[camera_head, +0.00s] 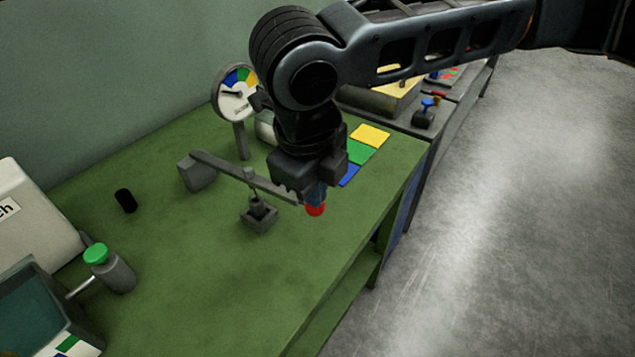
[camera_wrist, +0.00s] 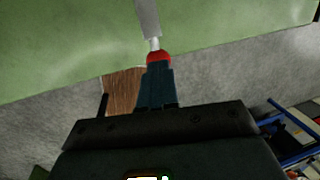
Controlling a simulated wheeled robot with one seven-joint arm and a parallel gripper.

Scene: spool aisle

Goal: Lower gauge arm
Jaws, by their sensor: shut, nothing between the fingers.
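The gauge arm (camera_head: 240,174) is a grey bar running from a grey pivot block (camera_head: 196,172) on the green bench to a red knob (camera_head: 315,209) at its right end. A small grey base with an upright pin (camera_head: 259,217) stands under the bar's middle. My gripper (camera_head: 317,194) is shut, pointing down at the knob, with nothing between its fingers. In the wrist view the fingertips (camera_wrist: 157,68) overlap or touch the red knob (camera_wrist: 158,57), with the bar (camera_wrist: 147,17) beyond. Whether they press on it cannot be told. My gripper hides part of the bar's right end.
A round dial gauge (camera_head: 238,94) stands behind the arm. Yellow, green and blue patches (camera_head: 363,152) lie behind my gripper. The bench front is clear, with floor (camera_head: 500,220) to the right.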

